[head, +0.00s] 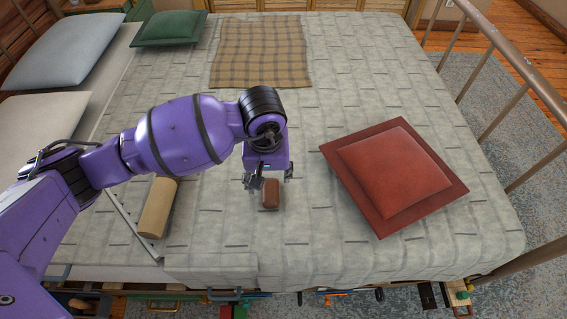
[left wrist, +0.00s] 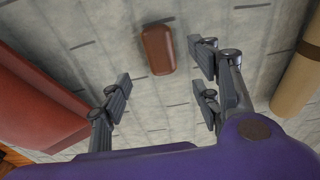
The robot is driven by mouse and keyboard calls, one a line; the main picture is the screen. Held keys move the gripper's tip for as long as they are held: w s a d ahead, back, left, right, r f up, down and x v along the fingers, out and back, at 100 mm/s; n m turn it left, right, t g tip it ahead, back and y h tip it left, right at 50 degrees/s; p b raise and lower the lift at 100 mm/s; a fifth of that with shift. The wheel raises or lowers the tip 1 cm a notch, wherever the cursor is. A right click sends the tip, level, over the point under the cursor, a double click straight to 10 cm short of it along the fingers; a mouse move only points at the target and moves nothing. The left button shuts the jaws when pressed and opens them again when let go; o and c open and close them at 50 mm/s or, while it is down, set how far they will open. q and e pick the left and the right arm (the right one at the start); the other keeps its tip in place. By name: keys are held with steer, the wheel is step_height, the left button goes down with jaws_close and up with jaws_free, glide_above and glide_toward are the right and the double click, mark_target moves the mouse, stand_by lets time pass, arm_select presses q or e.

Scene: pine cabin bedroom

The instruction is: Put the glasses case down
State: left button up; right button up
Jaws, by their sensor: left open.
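The glasses case (head: 270,194) is a small reddish-brown rounded box. It lies on the grey patterned bedspread, near the front middle of the bed. My left gripper (head: 267,180) is just above and behind it in the head view. In the left wrist view the case (left wrist: 158,50) lies beyond the fingertips, apart from them. The left gripper's fingers (left wrist: 160,90) are spread wide with only bedspread between them. My right gripper is in neither view.
A red cushion (head: 395,172) lies right of the case, and a tan bolster (head: 158,207) lies to its left. A checked blanket (head: 260,50), a green cushion (head: 170,27) and pale pillows (head: 70,50) are farther back. A metal bed rail (head: 500,108) runs along the right. Bedspread around the case is clear.

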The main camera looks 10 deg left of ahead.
arm_select(q)
steer(key=shift+s+r, duration=0.2)
steer(key=shift+r, duration=1.25)
